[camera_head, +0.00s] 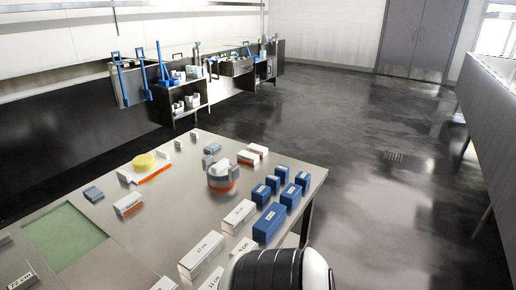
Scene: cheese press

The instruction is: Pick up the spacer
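I cannot tell which block is the spacer. White labelled blocks stand at the table's front: a long white block (201,256) reading about "12 cm", a white block (239,215) behind it, and a smaller white block (241,247) beside them. A large blue block (269,224) with a white label stands to their right, with several smaller blue blocks (291,194) behind it. Part of my arm, black and white, covers the bottom middle and hides the table there. Neither gripper shows.
A grey round vessel (220,177) with an orange band stands mid-table. A yellow round piece (144,161) sits behind left. A green panel (65,238) lies at left. The steel table (165,222) has bare room in its middle. Shelves stand behind; open floor lies right.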

